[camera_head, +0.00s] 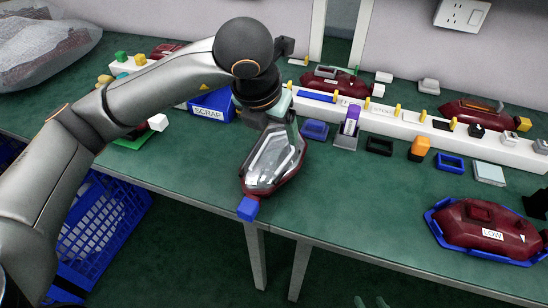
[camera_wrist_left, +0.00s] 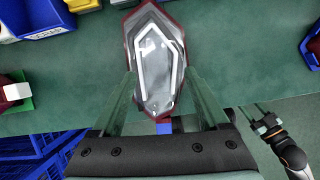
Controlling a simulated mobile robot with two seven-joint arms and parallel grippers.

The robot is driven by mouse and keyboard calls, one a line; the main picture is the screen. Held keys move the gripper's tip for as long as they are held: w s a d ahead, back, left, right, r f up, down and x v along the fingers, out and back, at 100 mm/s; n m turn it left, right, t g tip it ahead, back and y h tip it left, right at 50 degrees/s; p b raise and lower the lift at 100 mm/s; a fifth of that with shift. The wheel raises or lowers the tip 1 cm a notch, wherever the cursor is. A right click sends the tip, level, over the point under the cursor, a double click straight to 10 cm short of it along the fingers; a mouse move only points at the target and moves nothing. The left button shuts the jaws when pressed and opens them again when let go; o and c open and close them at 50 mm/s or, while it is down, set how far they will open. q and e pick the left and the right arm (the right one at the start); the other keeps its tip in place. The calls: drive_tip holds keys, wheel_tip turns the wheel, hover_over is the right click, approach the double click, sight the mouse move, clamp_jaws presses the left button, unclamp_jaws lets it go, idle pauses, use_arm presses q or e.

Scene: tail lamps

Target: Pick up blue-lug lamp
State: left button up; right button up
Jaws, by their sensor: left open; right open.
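The blue-lug lamp (camera_head: 274,162) has a clear faceted lens and a dark red housing. It lies near the front edge of the green table, its blue lug (camera_head: 248,208) pointing toward the edge. My left gripper (camera_head: 280,108) is open above the lamp's far part. In the left wrist view, the lamp (camera_wrist_left: 155,55) shows between the two spread fingers (camera_wrist_left: 160,75), and the blue lug (camera_wrist_left: 163,127) is partly hidden by the gripper body. I cannot tell whether the fingers touch the lamp. My right gripper (camera_head: 370,302) is open and empty, low beyond the table's front edge.
A blue SCRAP bin (camera_head: 212,106) stands left of the lamp. A white rack (camera_head: 385,122) with yellow pegs runs behind. A red lamp labelled LOW (camera_head: 490,228) sits in a blue tray at right. A blue crate (camera_head: 105,225) is below the table.

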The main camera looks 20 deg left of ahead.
sight(276, 143)
use_arm(q)
drive_tip(key=x, duration=0.4)
drive_tip(key=shift+w+a+f, duration=0.1)
drive_tip(key=shift+a+f, duration=0.05)
drive_tip(key=shift+f, duration=0.2)
clamp_jaws()
idle(1.1)
